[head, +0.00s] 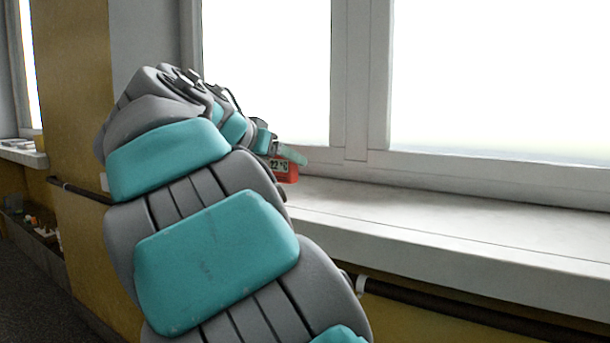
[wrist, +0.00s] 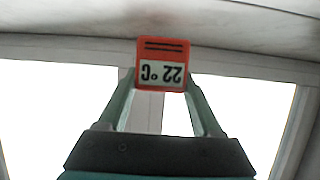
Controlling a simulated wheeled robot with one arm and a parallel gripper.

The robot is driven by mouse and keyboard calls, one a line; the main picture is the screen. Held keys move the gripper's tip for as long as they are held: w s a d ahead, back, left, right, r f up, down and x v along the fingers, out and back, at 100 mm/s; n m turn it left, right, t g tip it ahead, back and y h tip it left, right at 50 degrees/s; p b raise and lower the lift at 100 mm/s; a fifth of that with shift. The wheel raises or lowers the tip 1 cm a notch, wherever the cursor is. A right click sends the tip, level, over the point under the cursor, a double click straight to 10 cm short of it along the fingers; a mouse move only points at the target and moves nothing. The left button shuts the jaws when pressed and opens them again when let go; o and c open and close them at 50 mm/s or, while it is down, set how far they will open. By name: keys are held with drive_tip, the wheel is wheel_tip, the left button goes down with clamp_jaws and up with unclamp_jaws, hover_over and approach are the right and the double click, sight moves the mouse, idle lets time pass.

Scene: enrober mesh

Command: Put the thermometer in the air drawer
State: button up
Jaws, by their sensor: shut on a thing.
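The thermometer (wrist: 163,64) is a small red-orange block with dark stripes and a pale display reading 22 °C. In the wrist view it sits between the two green fingers of my gripper (wrist: 163,84), with its display upside down. My gripper is shut on it. In the head view the thermometer (head: 286,171) shows partly beside my gripper (head: 290,156), near the window sill; my arm hides some of it. I cannot tell whether it touches the sill. The air drawer cannot be made out in either view.
A white window sill (head: 450,222) runs to the right under a bright window and looks bare. A dark pipe (head: 440,307) runs below it. At far left, small items lie on another sill (head: 22,155) and a low ledge (head: 40,236).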

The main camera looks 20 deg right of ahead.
drive_tip(key=w+d, duration=0.1)
drive_tip(key=w, duration=0.2)
drive_tip(key=w+d, duration=0.2)
drive_tip(key=w, duration=0.1)
drive_tip(key=w+d+p, duration=0.1)
drive_tip(key=w+d, duration=0.1)
drive_tip(key=w, duration=0.1)
drive_tip(key=shift+f, duration=0.4)
drive_tip(key=shift+w+d+f, duration=0.15)
drive_tip(key=shift+w+d, duration=0.1)
drive_tip(key=shift+w, duration=0.2)
drive_tip(key=shift+f, duration=1.7)
drive_tip(key=shift+f+b, duration=0.15)
drive_tip(key=shift+b, duration=0.15)
drive_tip(key=o, duration=1.5)
